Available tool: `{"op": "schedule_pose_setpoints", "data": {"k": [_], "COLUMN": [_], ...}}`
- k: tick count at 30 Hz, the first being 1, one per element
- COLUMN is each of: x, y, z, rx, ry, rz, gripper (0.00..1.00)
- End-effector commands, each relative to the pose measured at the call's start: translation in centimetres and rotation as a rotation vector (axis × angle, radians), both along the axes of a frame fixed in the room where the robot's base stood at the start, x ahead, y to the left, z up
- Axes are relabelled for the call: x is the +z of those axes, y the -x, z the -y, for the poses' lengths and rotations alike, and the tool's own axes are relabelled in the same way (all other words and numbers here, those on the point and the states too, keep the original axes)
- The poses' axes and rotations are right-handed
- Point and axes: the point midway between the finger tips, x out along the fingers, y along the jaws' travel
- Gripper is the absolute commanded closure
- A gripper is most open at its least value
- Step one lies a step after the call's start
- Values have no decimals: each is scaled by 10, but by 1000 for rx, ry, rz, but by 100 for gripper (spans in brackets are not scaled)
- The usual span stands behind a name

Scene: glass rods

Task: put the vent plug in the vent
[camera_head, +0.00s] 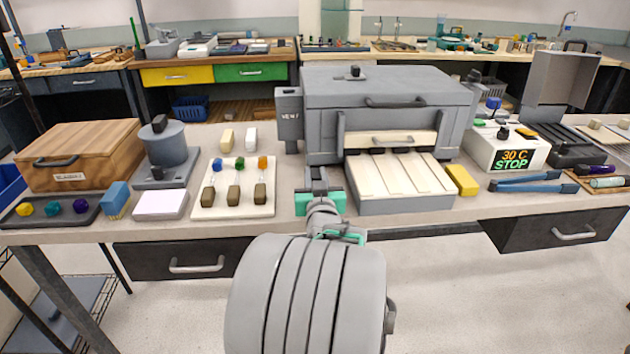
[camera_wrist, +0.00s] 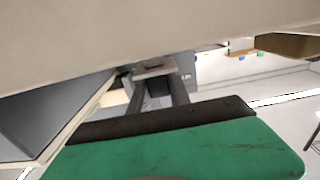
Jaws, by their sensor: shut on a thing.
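My gripper (camera_head: 318,181) is at the front of the bench, in front of and between the grey kiln and the rod board. In the wrist view its two dark fingers (camera_wrist: 157,92) are shut on the vent plug (camera_wrist: 154,69), a small grey piece with a flat top and darker body. In the head view the plug is hard to make out against the gripper.
A pale board (camera_head: 205,205) with coloured stoppers and dark blocks lies left of my gripper. The kiln's slatted front tray (camera_head: 400,205) is close on the right, with a yellow block (camera_head: 461,180) beyond. A small dark piece (camera_head: 354,72) sits on the kiln top.

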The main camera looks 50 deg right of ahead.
Motion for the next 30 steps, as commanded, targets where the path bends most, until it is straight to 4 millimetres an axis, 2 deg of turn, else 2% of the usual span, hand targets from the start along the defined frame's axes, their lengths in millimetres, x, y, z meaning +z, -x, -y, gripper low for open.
{"op": "schedule_pose_setpoints", "data": {"k": [1,11,12,19,30], "x": [-7,-10,-10,-8,-5], "y": [0,0,1,1,3], "z": [0,0,0,0,-2], "rx": [-1,-1,-1,-1,-1], "ry": [-1,2,2,2,1], "rz": [1,1,1,1,2], "gripper": [100,100,76,57,55]}}
